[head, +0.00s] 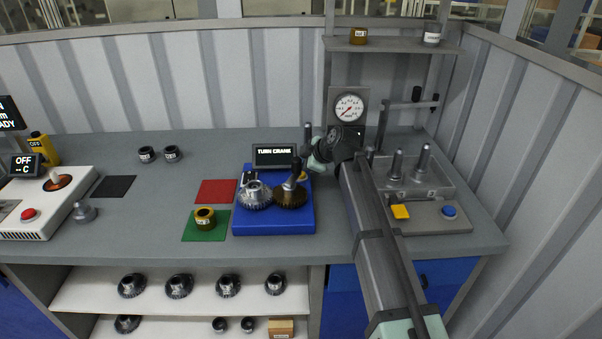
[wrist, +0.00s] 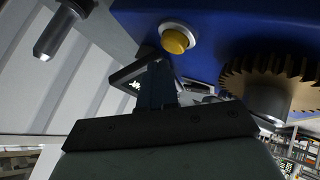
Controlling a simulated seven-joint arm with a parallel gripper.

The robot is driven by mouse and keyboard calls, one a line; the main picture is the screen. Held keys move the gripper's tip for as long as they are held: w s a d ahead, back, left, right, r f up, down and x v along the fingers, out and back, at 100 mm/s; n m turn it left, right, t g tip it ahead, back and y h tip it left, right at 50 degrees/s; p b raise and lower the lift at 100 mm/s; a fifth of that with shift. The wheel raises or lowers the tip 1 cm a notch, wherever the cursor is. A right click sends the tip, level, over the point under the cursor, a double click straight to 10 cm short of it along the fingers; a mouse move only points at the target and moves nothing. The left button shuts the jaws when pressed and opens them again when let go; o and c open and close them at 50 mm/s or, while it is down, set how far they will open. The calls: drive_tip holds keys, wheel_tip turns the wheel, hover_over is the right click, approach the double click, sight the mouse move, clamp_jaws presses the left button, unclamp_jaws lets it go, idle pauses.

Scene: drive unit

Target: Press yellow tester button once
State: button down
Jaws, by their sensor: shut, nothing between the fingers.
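The blue tester (head: 274,222) stands on the bench, and its display (head: 275,155) reads "TURN CRANK". Its round yellow button (head: 304,176) shows at the back right, partly hidden by my gripper (head: 314,163). In the wrist view the yellow button (wrist: 177,38) sits in a pale ring on the blue surface. My gripper (wrist: 160,75) is shut and empty, with its fingertips just below the button in that picture. I cannot tell whether they touch it. A steel gear (head: 254,196) and a bronze gear (head: 290,197) are mounted on the tester.
A dark crank handle (head: 296,168) stands up close to my gripper. The grey press at right has a yellow square button (head: 400,211) and a blue button (head: 449,211). A gauge (head: 348,107) stands behind. A yellow-brown part (head: 205,218) sits on the green mat (head: 190,232).

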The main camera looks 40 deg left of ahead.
sight(303, 174)
drive_tip(key=shift+s+d+f, duration=0.2)
drive_tip(key=shift+f, duration=0.4)
drive_tip(key=shift+s+d+f, duration=0.15)
drive_tip(key=shift+s+f, duration=0.05)
drive_tip(key=shift+f, duration=0.35)
idle(0.5)
drive_tip(key=shift+s+d, duration=0.15)
drive_tip(key=shift+d, duration=0.05)
idle(0.7)
drive_tip(key=shift+r, duration=0.1)
drive_tip(key=shift+a+r, duration=0.15)
drive_tip(key=shift+r, duration=0.55)
drive_tip(key=shift+a+r, duration=0.15)
drive_tip(key=shift+r, duration=0.5)
drive_tip(key=shift+w+r, duration=0.15)
drive_tip(key=shift+r, duration=0.5)
drive_tip(key=shift+w+r, duration=0.15)
drive_tip(key=shift+r, duration=0.45)
drive_tip(key=shift+w, duration=0.1)
drive_tip(key=shift+a+r, duration=0.15)
